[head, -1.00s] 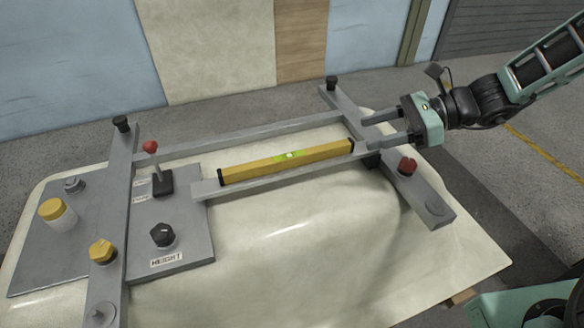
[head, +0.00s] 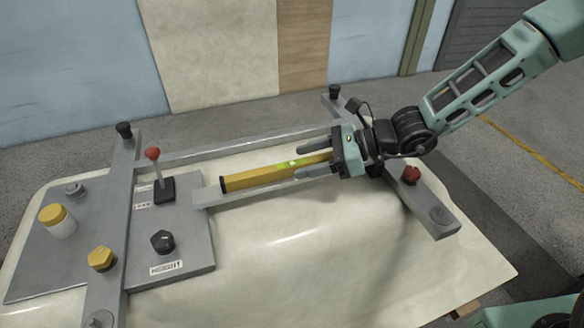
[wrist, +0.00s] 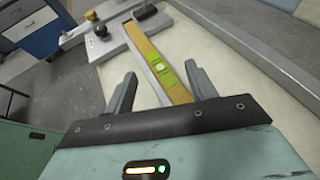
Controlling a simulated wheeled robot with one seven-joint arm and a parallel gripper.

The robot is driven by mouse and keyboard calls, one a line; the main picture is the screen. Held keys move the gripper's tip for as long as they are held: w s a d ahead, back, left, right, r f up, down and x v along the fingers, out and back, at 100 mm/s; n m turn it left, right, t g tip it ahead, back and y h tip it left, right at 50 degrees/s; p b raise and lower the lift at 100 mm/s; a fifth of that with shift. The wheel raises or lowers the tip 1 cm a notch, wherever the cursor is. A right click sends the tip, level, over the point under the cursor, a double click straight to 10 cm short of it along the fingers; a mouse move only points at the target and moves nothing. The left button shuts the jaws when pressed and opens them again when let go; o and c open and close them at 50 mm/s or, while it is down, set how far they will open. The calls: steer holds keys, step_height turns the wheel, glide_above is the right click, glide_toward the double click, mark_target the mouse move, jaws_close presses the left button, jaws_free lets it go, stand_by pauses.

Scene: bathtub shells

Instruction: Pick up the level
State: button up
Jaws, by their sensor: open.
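The level (head: 255,179) is a yellow bar with a green vial section and a black end cap. It lies along the front grey rail of the frame. In the head view my gripper (head: 309,161) is at its right part, with one finger on the far side and one on the near side. The gripper's body hides the level's right end. In the wrist view the level (wrist: 148,52) runs between the two open fingers of my gripper (wrist: 158,85), with room on both sides. I cannot tell the fingers' exact height over it.
The frame stands on a pale tub shell (head: 290,260). A red knob (head: 411,175) is on the right crossbar, close to my wrist. The rear rail (head: 240,143) runs behind the level.

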steer(key=shift+x, duration=1.15)
steer(key=c, duration=1.2)
steer(key=shift+d+f, duration=0.1)
jaws_close()
